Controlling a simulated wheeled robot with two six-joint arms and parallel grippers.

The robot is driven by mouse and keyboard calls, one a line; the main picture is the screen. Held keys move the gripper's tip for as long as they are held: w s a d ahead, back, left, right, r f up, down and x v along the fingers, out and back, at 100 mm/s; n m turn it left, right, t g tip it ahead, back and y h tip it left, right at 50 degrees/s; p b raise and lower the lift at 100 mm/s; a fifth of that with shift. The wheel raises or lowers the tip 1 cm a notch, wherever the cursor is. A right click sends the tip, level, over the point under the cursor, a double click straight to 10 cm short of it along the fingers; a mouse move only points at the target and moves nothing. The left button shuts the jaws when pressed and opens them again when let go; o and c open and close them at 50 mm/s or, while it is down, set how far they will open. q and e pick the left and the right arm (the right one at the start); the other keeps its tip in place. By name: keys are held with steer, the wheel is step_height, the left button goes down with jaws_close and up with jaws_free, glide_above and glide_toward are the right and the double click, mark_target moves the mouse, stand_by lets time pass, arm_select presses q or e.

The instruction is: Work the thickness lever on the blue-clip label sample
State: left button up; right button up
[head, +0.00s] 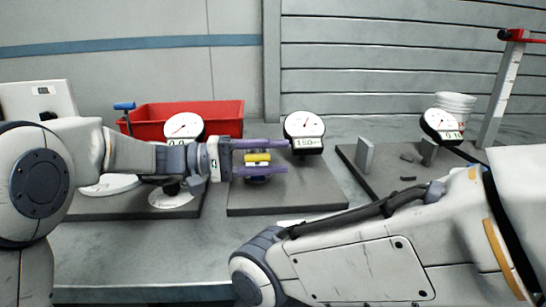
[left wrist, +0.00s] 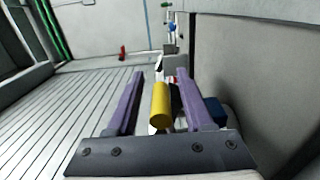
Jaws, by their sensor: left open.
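My left gripper (head: 286,156) reaches in from the left, with its two purple fingers open. A yellow cylinder (head: 257,157), which looks like a lever grip, sits between the fingers; in the left wrist view (left wrist: 160,104) it shows gaps to both fingers. It is in front of the middle dial gauge (head: 304,125), whose small display seems to read 1.80. A dark blue part (head: 258,179) shows just below the lower finger. A blue block (left wrist: 215,110) shows beside the right finger in the left wrist view. I cannot make out a blue-clip label sample. My right gripper is out of view.
A left gauge (head: 183,126) stands partly behind my left arm, and a right gauge (head: 441,124) stands on another dark plate (head: 385,185). A red bin (head: 220,115) is behind. White stacked cups (head: 455,103) stand at the back right. My right arm fills the front right.

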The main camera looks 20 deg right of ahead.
arm_select(q)
steer(key=s+d+r+p, duration=0.2)
steer(key=s+d+r, duration=0.6)
steer(key=r, duration=0.3)
steer(key=shift+d, duration=0.3)
